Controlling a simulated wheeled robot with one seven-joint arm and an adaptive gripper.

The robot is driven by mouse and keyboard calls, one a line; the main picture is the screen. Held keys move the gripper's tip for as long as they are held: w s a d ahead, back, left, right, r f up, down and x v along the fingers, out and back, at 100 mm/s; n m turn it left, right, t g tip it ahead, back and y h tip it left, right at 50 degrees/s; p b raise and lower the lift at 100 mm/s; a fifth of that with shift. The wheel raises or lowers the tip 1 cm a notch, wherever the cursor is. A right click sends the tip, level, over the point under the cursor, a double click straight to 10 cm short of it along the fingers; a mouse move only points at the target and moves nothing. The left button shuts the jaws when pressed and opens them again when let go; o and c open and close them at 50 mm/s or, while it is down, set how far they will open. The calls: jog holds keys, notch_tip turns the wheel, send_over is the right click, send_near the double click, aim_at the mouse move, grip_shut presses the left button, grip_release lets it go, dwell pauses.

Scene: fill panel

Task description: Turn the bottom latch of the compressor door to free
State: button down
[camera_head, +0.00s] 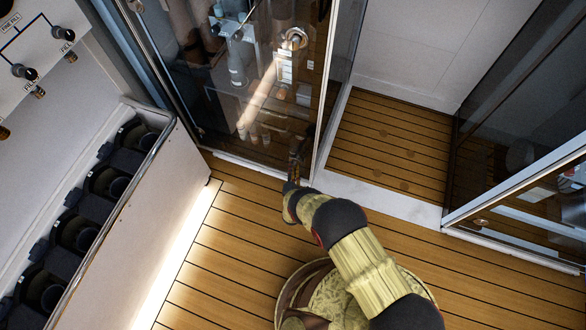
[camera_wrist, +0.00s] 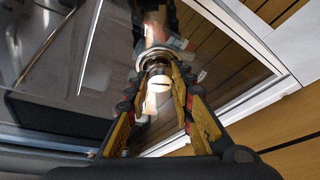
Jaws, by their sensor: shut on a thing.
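The compressor door (camera_head: 235,75) is a dark glass panel in a pale metal frame at the top middle of the head view. Its glass also shows in the wrist view (camera_wrist: 60,60). The bottom latch (camera_wrist: 158,82) is a small round metal fitting with a pale knob, in the middle of the wrist view. My gripper (camera_wrist: 160,76) has its yellow-padded fingers on both sides of the latch and is shut on it. In the head view my gripper (camera_head: 297,152) is at the door's lower right corner, and the latch is hidden there.
Another round metal fitting (camera_head: 294,38) is higher on the door. A fill panel (camera_head: 45,45) and a rack with several dark cylinders (camera_head: 75,235) stand at the left. A second glass panel (camera_head: 535,190) is at the right. Wooden floor (camera_head: 225,250) lies clear in front.

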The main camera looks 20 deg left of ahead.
jog(key=shift+d+f+m+t+y, duration=0.15)
jog(key=shift+m+t+y, duration=0.35)
jog(key=shift+m, duration=0.9)
jog(key=c, duration=1.6)
grip_release()
jog(key=shift+o, duration=0.3)
jog(key=v, duration=1.2)
